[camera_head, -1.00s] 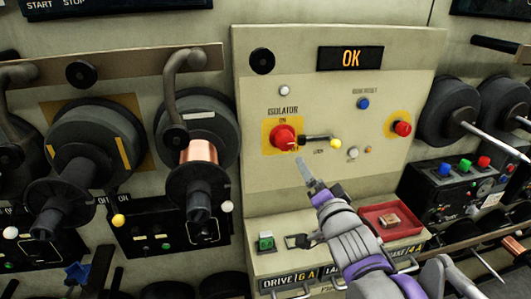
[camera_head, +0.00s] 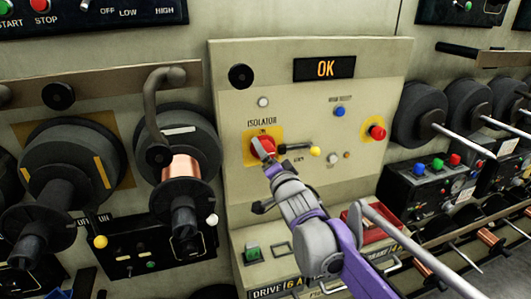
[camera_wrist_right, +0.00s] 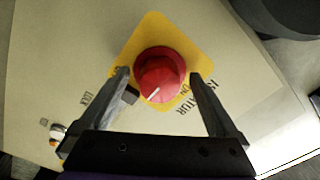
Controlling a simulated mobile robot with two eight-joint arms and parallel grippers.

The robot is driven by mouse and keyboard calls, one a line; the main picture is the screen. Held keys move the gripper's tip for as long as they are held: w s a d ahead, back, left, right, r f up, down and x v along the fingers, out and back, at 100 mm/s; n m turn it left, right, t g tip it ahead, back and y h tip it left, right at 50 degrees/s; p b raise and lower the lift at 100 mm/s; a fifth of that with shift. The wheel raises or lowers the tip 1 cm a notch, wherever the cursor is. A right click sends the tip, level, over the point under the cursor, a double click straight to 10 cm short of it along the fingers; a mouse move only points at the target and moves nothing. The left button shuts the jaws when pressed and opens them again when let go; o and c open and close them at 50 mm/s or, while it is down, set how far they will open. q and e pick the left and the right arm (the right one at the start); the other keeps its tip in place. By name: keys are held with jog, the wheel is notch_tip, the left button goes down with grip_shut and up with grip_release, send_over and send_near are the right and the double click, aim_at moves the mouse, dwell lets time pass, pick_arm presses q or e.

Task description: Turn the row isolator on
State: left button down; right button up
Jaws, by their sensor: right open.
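The isolator is a red rotary knob (camera_head: 262,146) on a yellow plate (camera_head: 250,158), under the printed word ISOLATOR on the beige panel. In the right wrist view the red knob (camera_wrist_right: 160,74) shows a white pointer line, and ON is printed beside it on the yellow plate (camera_wrist_right: 152,27). My right gripper (camera_head: 268,163) is at the knob in the head view. In the right wrist view its two fingers (camera_wrist_right: 163,95) are apart, one on each side of the knob; I cannot tell whether they touch it. My left gripper is not in view.
A yellow-tipped lever (camera_head: 315,151) sticks out right of the knob. Another red button (camera_head: 377,132), a blue button (camera_head: 340,112) and an OK display (camera_head: 325,68) are on the panel. A red tray (camera_head: 368,228) lies below. Wire spools (camera_head: 180,167) stand at left.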

jog(key=shift+w+a, duration=0.15)
jog(key=shift+w, duration=0.2)
jog(key=c, duration=1.4)
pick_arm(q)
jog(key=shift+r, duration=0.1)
pick_arm(e)
jog(key=shift+o, duration=0.2)
